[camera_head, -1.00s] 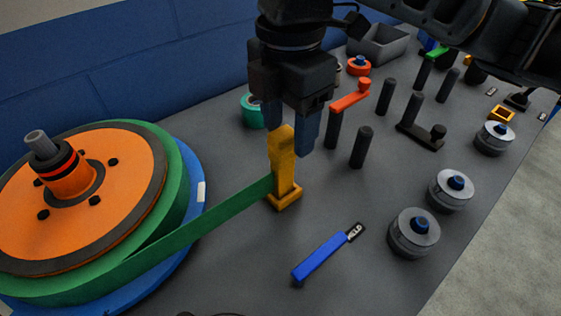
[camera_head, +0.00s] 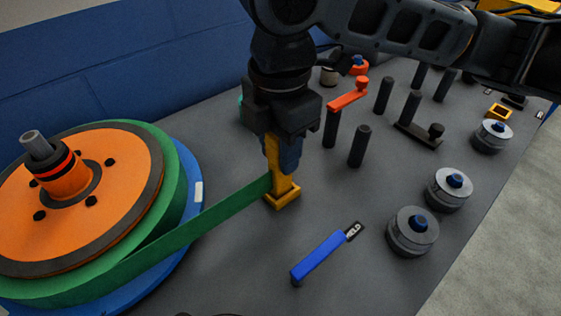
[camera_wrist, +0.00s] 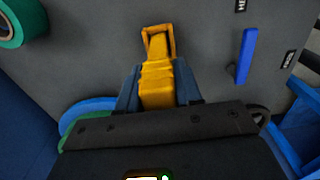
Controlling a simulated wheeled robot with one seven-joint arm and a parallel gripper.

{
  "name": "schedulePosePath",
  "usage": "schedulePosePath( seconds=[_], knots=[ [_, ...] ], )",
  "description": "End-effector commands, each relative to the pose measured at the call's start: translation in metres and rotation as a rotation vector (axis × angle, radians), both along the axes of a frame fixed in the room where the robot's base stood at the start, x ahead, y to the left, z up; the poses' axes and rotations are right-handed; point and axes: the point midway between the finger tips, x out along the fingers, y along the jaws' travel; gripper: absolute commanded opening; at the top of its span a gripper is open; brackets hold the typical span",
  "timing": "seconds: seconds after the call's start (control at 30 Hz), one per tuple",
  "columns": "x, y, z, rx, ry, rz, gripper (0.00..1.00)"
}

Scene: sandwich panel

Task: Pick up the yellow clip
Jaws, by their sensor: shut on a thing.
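The yellow clip (camera_head: 282,192) stands on the grey panel at the end of a green strip (camera_head: 215,217). My gripper (camera_head: 283,160) is above the panel with its blue fingers closed around the clip's upper part, which they partly hide. In the wrist view the clip (camera_wrist: 157,75) lies between the two blue fingers (camera_wrist: 158,92), and its square base frame shows beyond them. The base still appears to rest on the panel.
A large reel (camera_head: 85,190) of green band with an orange disc stands at the left. A blue handle (camera_head: 318,257) lies in front. Dark posts (camera_head: 359,146), an orange lever (camera_head: 347,93) and grey knobs (camera_head: 412,232) stand to the right. A blue wall (camera_head: 120,65) is behind.

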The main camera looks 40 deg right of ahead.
Motion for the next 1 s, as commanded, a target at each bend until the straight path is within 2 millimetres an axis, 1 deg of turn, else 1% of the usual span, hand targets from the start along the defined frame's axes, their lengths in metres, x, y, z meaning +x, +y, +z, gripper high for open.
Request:
schedulePosePath(
  seconds=[0.03, 0.2, 0.27, 0.53, 0.67, 0.77, 0.9, 1.0],
  knots=[
    [0.000, 0.000, 0.000, 0.000, 0.000, 0.000, 0.20],
    [0.000, 0.000, 0.000, 0.000, 0.000, 0.000, 0.04],
    [0.000, 0.000, 0.000, 0.000, 0.000, 0.000, 0.00],
    [0.000, 0.000, 0.002, 0.000, -0.001, 0.000, 0.00],
    [0.001, 0.000, 0.009, 0.000, -0.002, 0.000, 0.00],
    [0.000, 0.000, 0.020, 0.000, -0.002, 0.002, 0.00],
    [0.001, 0.000, 0.044, 0.000, -0.004, 0.002, 0.00],
    [-0.005, -0.022, 0.053, -0.001, -0.002, -0.007, 0.00]
  ],
)
